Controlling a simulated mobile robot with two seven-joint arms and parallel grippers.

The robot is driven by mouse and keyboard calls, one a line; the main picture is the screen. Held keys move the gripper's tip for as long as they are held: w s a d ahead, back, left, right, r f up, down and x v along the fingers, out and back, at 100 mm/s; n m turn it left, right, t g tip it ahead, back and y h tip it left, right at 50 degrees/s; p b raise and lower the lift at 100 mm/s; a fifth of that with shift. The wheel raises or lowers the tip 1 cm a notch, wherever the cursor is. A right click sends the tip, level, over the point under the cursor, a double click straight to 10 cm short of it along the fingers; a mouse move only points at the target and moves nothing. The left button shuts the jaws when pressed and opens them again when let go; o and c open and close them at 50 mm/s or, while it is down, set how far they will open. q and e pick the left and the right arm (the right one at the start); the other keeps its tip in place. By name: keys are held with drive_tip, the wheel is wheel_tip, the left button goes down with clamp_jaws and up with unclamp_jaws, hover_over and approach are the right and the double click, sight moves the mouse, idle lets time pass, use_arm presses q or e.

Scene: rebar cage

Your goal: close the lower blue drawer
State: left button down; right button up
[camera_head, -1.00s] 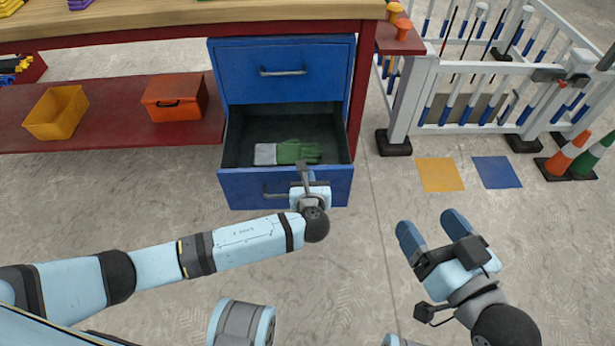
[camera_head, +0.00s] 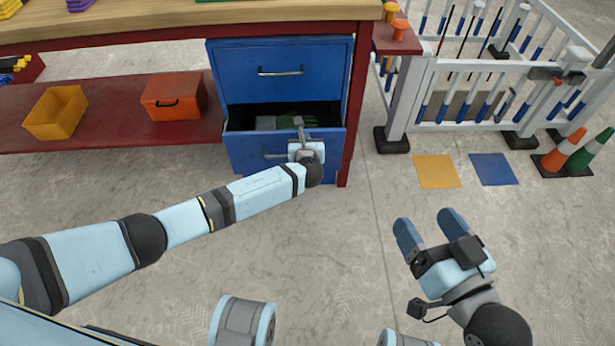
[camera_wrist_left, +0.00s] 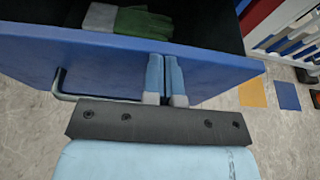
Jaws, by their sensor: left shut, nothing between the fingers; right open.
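The lower blue drawer (camera_head: 240,150) is partly open under the shut upper blue drawer (camera_head: 281,70). Its front also shows in the left wrist view (camera_wrist_left: 100,62), with its metal handle (camera_wrist_left: 62,84) at the left. Green and grey gloves (camera_head: 285,122) lie inside the drawer; they also show in the left wrist view (camera_wrist_left: 130,20). My left gripper (camera_wrist_left: 165,78) is shut and empty, its fingertips at the drawer front, right of the handle. In the head view its wrist hides part of the front. My right gripper (camera_head: 429,232) is open and empty above the floor at right.
A red bench leg (camera_head: 352,130) stands just right of the drawers. An orange toolbox (camera_head: 174,96) and a yellow bin (camera_head: 56,112) sit on the red shelf at left. A white fence (camera_head: 470,90) and cones stand at right. The floor in front is clear.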

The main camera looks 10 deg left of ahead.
use_arm(q)
drive_tip(key=w+a+b, duration=0.2)
drive_tip(key=w, duration=0.6)
drive_tip(key=shift+w+a, duration=0.25)
drive_tip(key=shift+w, duration=0.1)
use_arm(e)
drive_tip(key=shift+w+d+f+n, duration=0.1)
drive_tip(key=shift+w+f+n, duration=0.25)
drive_tip(key=shift+f+n, duration=0.15)
drive_tip(key=shift+f+g, duration=0.2)
drive_tip(key=shift+g, duration=0.1)
